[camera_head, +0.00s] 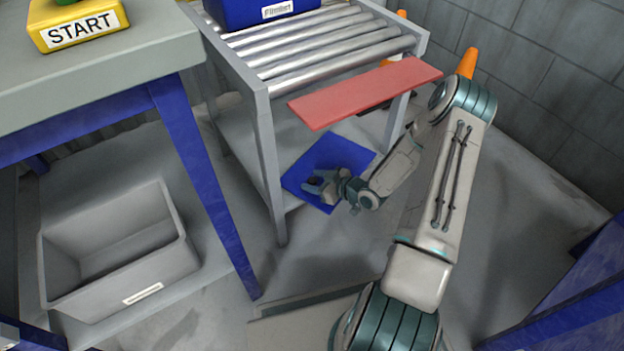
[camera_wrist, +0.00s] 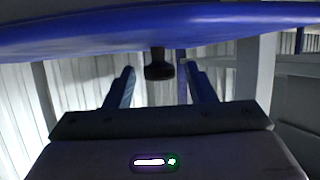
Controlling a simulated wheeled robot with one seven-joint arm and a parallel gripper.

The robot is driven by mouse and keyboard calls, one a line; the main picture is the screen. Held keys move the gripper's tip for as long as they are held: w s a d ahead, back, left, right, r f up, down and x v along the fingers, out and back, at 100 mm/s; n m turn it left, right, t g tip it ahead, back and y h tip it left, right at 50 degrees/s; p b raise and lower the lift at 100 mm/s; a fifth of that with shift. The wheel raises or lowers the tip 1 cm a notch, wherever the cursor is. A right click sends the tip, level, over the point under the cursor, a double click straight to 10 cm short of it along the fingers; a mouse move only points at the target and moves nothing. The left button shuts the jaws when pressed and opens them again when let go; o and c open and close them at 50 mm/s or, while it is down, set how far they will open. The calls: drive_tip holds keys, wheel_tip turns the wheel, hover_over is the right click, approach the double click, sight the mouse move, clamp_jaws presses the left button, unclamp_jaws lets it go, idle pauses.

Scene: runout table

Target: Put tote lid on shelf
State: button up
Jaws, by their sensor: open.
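The tote lid, a flat blue square (camera_head: 345,153), shows below the roller table at its lower shelf (camera_head: 240,140). I cannot tell whether it rests there or is apart from it. In the wrist view the lid (camera_wrist: 90,35) spans the top, with a dark knob (camera_wrist: 158,70) on it. My gripper (camera_head: 317,184) is over the lid's near left part in the head view. In the wrist view its fingers (camera_wrist: 159,80) are open, one on each side of the knob, with visible gaps. Part of the lid is hidden by my gripper.
A blue tote (camera_head: 250,12) stands on the rollers (camera_head: 320,50). A red board (camera_head: 365,92) juts out above the lid, close to my arm. A grey bin (camera_head: 115,255) is under the left table (camera_head: 100,65), which bears a yellow START box (camera_head: 80,25).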

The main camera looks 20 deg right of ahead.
drive_tip(key=p+v, duration=0.3)
drive_tip(key=v, duration=0.7)
drive_tip(key=shift+p, duration=0.35)
drive_tip(key=shift+s+d+r, duration=0.15)
drive_tip(key=shift+s+d, duration=0.2)
drive_tip(key=shift+s, duration=0.05)
